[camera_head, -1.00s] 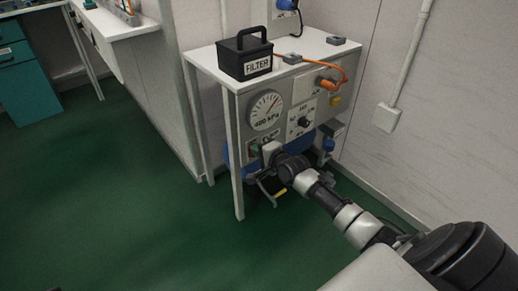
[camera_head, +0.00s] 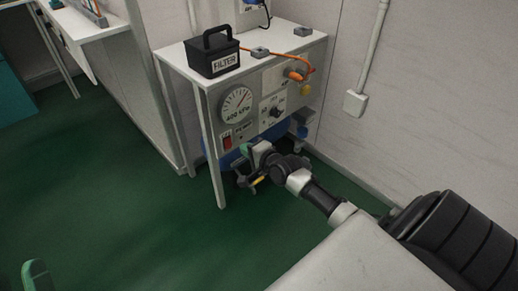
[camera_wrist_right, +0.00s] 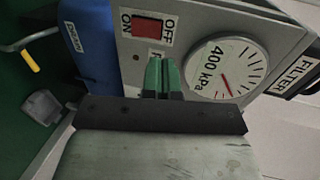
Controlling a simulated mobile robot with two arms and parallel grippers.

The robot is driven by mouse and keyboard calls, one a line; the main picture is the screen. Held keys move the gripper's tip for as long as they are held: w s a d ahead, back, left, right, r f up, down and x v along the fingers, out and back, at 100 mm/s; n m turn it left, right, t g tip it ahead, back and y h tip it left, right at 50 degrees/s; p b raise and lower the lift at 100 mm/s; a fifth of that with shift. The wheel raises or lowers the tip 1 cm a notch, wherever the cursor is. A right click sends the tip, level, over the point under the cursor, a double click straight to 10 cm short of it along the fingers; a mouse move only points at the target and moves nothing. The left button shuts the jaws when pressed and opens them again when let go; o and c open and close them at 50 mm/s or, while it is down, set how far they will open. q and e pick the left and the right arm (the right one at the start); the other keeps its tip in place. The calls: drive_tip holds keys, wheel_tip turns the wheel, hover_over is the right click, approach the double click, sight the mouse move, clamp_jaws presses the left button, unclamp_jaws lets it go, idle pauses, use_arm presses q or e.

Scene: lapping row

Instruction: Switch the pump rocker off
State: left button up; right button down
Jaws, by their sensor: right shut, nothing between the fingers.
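The pump rocker (camera_head: 227,142) is a small red switch low on the left of the grey front panel, below the round 400 kPa gauge. In the right wrist view the rocker (camera_wrist_right: 148,31) lies between the labels ON and OFF; which side is pressed I cannot tell. My right gripper (camera_head: 260,151) is in front of the panel, right of and slightly below the rocker in the head view. In the wrist view its green fingertips (camera_wrist_right: 163,73) are together and empty, apart from the rocker. A green fingertip of my left gripper (camera_head: 37,277) shows at the lower left.
The gauge (camera_head: 237,105) and a selector knob (camera_head: 276,111) are beside the rocker. A black FILTER box (camera_head: 213,55) stands on the bench top (camera_head: 181,57). An orange hose (camera_head: 281,58) runs to the panel. A blue tank (camera_wrist_right: 84,42) is below. Green floor lies clear to the left.

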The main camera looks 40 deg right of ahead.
use_arm(q)
wheel_tip(320, 180, down, 7)
drive_tip(key=w+g+y+p, duration=0.2)
drive_tip(key=g, duration=0.4)
drive_tip(key=shift+a+g+y, duration=0.3)
drive_tip(key=shift+a+g, duration=0.1)
use_arm(e)
drive_tip(key=shift+r+v, duration=0.2)
drive_tip(key=shift+v, duration=0.7)
drive_tip(key=shift+r+v, duration=0.2)
drive_tip(key=shift+v, duration=0.7)
drive_tip(key=shift+r+v, duration=0.2)
drive_tip(key=shift+v, duration=0.7)
use_arm(q)
drive_tip(key=shift+f, duration=0.1)
